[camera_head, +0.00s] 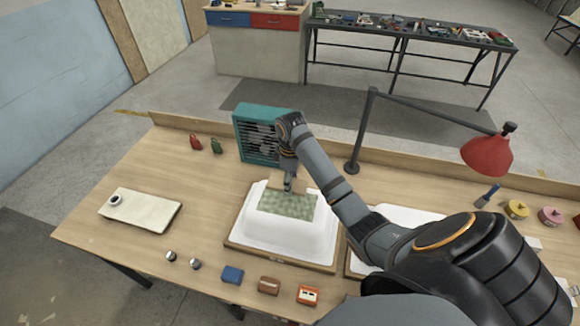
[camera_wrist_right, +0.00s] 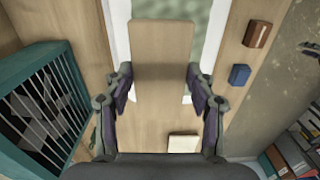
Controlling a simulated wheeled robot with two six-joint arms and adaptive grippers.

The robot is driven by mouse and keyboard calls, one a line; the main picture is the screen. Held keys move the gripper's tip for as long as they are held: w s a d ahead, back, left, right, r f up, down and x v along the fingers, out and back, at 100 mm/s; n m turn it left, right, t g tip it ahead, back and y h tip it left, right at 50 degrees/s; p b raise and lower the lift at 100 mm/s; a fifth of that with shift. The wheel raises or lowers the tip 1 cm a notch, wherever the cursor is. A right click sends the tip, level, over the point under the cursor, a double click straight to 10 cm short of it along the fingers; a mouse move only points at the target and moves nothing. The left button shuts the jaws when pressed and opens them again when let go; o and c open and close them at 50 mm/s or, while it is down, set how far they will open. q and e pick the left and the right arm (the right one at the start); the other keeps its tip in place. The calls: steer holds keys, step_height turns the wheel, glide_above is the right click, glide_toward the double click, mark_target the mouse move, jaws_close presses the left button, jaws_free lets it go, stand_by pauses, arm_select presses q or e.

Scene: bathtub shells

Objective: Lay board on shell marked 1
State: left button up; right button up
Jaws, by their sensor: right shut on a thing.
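A white tub shell (camera_head: 300,235) lies bottom up on a wooden base in the middle of the bench, with a mottled green sheet (camera_head: 287,206) on top. A second white shell (camera_head: 405,217) is to its right, mostly hidden behind my right arm. I cannot read a number on either. My right gripper (camera_head: 288,186) is over the far edge of the middle shell's top. In the right wrist view the gripper (camera_wrist_right: 160,78) is shut on a plain tan board (camera_wrist_right: 161,45). The board extends toward the green sheet (camera_wrist_right: 196,16); I cannot tell whether they touch. My left gripper is out of view.
A teal fan heater (camera_head: 258,135) stands close behind the middle shell. A red lamp (camera_head: 487,153) overhangs the right side. A cream slab (camera_head: 140,212) lies at left. Blue (camera_head: 232,275), brown (camera_head: 269,285) and orange (camera_head: 307,294) items line the front edge.

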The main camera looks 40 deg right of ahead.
mark_target(291, 203)
steer(key=shift+s+a+r+p, duration=0.15)
steer(key=shift+s+a+r, duration=0.25)
steer(key=shift+s, duration=0.15)
steer(key=shift+s+a+r+p, duration=0.15)
steer(key=shift+s+a+r, duration=0.15)
steer(key=shift+s+r, duration=0.15)
steer(key=shift+w+d+f+p, duration=0.1)
steer(key=shift+w+d+p, duration=0.1)
steer(key=shift+p, duration=0.2)
steer(key=f, duration=0.1)
steer(key=f+b, duration=0.1)
steer(key=f, duration=0.1)
steer(key=shift+w+d+f, duration=0.15)
steer(key=shift+w+f, duration=0.05)
step_height(291, 203, down, 4)
steer(key=shift+s+r+b, duration=0.15)
steer(key=shift+r+b, duration=0.1)
steer(key=shift+b, duration=0.4)
steer(key=shift+f, duration=0.5)
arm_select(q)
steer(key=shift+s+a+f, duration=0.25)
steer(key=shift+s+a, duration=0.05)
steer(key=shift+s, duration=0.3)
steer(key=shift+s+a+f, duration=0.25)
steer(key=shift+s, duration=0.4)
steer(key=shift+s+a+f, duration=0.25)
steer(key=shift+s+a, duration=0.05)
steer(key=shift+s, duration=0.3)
arm_select(e)
steer(key=shift+f, duration=0.1)
